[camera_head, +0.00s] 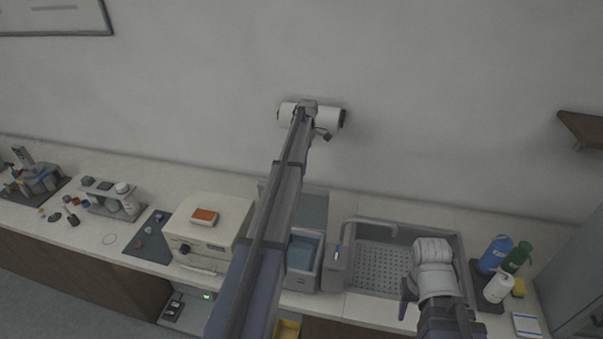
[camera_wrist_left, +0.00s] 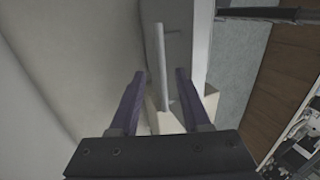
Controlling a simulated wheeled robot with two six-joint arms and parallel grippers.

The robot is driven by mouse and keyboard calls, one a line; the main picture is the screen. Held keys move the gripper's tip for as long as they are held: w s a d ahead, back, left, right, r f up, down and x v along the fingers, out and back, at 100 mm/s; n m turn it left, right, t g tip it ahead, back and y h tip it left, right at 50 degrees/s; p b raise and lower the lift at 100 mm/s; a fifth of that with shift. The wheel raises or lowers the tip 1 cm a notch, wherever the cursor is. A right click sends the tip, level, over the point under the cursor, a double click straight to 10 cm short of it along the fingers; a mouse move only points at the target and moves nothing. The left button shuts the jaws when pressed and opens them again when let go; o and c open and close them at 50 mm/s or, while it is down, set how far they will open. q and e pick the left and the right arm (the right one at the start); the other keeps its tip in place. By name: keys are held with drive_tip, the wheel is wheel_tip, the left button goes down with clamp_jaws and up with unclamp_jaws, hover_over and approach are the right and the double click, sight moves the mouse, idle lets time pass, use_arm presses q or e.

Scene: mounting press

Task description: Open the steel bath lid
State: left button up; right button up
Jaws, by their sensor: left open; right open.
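The steel bath (camera_head: 303,262) sits on the counter right of the cream box, with its bluish inside showing. A grey panel, apparently its lid (camera_head: 313,208), stands raised behind it, partly covered by my left arm. In the left wrist view, my left gripper (camera_wrist_left: 159,72) is open, its two purple fingers on either side of a pale bar handle (camera_wrist_left: 160,50). The handle stands off a grey panel; contact with the fingers cannot be told. My right gripper (camera_head: 405,305) is open and empty over the sink's front right.
A cream box furnace (camera_head: 213,235) stands left of the bath. A grey dispenser (camera_head: 337,265) and a sink (camera_head: 380,262) are right of it. Bottles (camera_head: 495,255) stand at the far right. The wall is close behind the counter.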

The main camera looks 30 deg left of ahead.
use_arm(q)
drive_tip(key=p+v, duration=0.2)
drive_tip(key=v, duration=0.1)
drive_tip(key=shift+w+r, duration=0.1)
drive_tip(key=shift+r, duration=0.1)
use_arm(e)
wheel_tip(320, 180, up, 3)
drive_tip(key=shift+r, duration=0.1)
use_arm(q)
drive_tip(key=s+d+f+m+t+y, duration=0.1)
drive_tip(key=s+d+m+t, duration=0.1)
drive_tip(key=s+d+m, duration=1.15)
drive_tip(key=s+d+m+t, duration=0.3)
drive_tip(key=s+d+m, duration=0.6)
drive_tip(key=s, duration=0.9)
drive_tip(key=s+d+f+b, duration=0.1)
drive_tip(key=d+f+b, duration=0.3)
drive_tip(key=f+b, duration=0.3)
drive_tip(key=s+d+f+m+b, duration=0.1)
drive_tip(key=d+f+b, duration=0.3)
drive_tip(key=f+b, duration=0.4)
drive_tip(key=s+d+f+m+g+y+b, duration=0.1)
drive_tip(key=d+f+b, duration=0.3)
drive_tip(key=f+b, duration=0.4)
drive_tip(key=shift+s+d+f, duration=0.15)
drive_tip(key=shift+s+d, duration=0.2)
drive_tip(key=shift+s, duration=0.25)
use_arm(e)
wheel_tip(320, 180, down, 23)
